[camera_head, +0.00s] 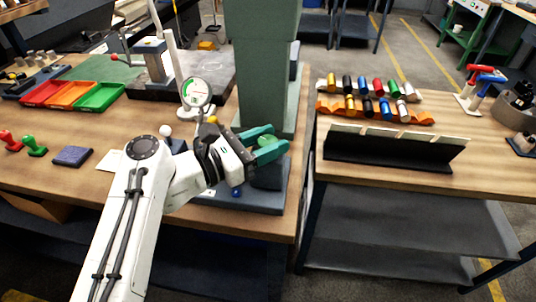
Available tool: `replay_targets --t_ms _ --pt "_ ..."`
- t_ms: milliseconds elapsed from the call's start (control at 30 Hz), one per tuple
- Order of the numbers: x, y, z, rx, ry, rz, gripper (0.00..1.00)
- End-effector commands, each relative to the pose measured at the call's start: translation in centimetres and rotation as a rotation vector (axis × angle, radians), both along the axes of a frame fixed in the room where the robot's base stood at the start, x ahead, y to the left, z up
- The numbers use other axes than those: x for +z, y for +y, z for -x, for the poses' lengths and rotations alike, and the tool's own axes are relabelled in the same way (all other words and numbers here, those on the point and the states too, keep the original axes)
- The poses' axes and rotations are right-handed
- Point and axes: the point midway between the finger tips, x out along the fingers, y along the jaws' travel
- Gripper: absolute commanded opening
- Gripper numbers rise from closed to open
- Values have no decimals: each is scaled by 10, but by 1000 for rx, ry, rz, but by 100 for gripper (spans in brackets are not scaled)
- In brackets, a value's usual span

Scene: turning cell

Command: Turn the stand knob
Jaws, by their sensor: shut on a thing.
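My gripper (267,146), with two teal fingers, reaches in from the left, low in front of the green column (266,70) of a bench stand. A small bright green piece (266,141) shows between the fingers, and the gripper is shut on it. It appears to be the stand knob, mostly hidden by the fingers. Its turn angle cannot be told. A dark green rounded part (267,175) sits just below the fingers on the grey-blue base (262,200). A blue ball (236,191) shows under the wrist.
A dial gauge (196,92) on a white post stands close behind my wrist. Red, orange and green trays (72,95) lie at the left. A second bench at right holds coloured cylinders (375,86) and a dark angled rack (393,150). A gap separates the benches.

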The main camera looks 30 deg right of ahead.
Motion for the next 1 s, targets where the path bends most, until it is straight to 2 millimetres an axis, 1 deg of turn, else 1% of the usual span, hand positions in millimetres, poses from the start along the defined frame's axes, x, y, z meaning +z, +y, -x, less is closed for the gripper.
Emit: replay_targets --t_ms 33,333,833,867,1000 --pt "-7 0 -1 -25 2 -4 14" --pt "-4 1 0 -125 3 -4 14" --pt "-3 1 0 -144 2 -5 14" --pt "-3 1 0 -144 2 -5 45" --pt "-2 1 0 -144 2 -3 58"
